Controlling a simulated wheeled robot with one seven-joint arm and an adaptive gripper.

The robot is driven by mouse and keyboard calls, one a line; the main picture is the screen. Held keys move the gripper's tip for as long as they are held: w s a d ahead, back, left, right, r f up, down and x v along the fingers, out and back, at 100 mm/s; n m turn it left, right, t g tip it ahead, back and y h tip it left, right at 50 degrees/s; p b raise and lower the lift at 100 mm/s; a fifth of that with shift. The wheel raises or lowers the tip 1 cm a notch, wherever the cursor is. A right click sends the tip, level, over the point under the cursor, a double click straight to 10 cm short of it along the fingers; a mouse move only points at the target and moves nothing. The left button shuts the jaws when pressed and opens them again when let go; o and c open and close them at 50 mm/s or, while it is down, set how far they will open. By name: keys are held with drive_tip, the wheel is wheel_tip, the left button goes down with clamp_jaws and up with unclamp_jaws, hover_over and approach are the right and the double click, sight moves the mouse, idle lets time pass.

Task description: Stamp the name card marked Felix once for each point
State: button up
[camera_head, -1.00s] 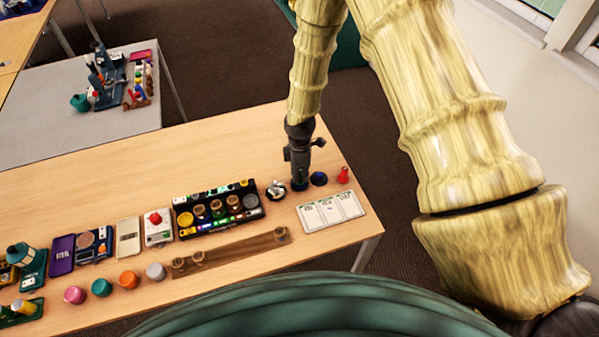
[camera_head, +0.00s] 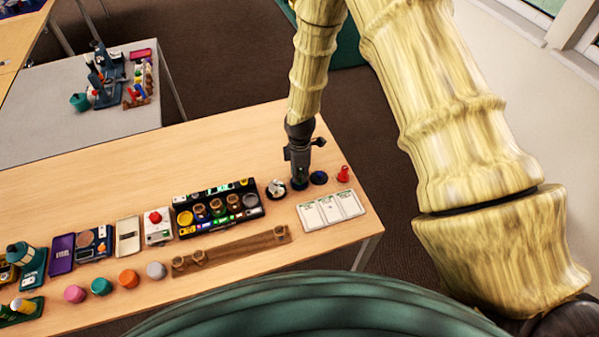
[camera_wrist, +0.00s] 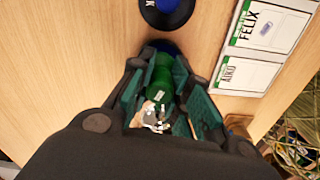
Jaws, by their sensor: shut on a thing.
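My gripper (camera_head: 300,178) is shut on a green stamp (camera_wrist: 161,78), its fingers on either side of it. The stamp is upright over a blue round pad (camera_wrist: 164,46); I cannot tell whether it touches it. In the wrist view the card marked Felix (camera_wrist: 274,28) lies at the upper right and bears one small bluish mark. The Aiko card (camera_wrist: 245,76) lies below it. In the head view, three white cards (camera_head: 331,209) lie in a row in front and to the right of my gripper; their names are too small to read there.
A second dark-blue round pad (camera_head: 318,178) and a red stamp-like piece (camera_head: 343,174) stand right of my gripper. A small round item (camera_head: 276,189) stands just left. A black rack of jars (camera_head: 217,208) is farther left. The table behind my gripper is clear.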

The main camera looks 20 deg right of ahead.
drive_tip(key=shift+f, duration=0.35)
idle(1.2)
drive_tip(key=shift+r, duration=0.1)
drive_tip(key=shift+r+p, duration=2.1)
drive_tip(key=shift+r, duration=1.35)
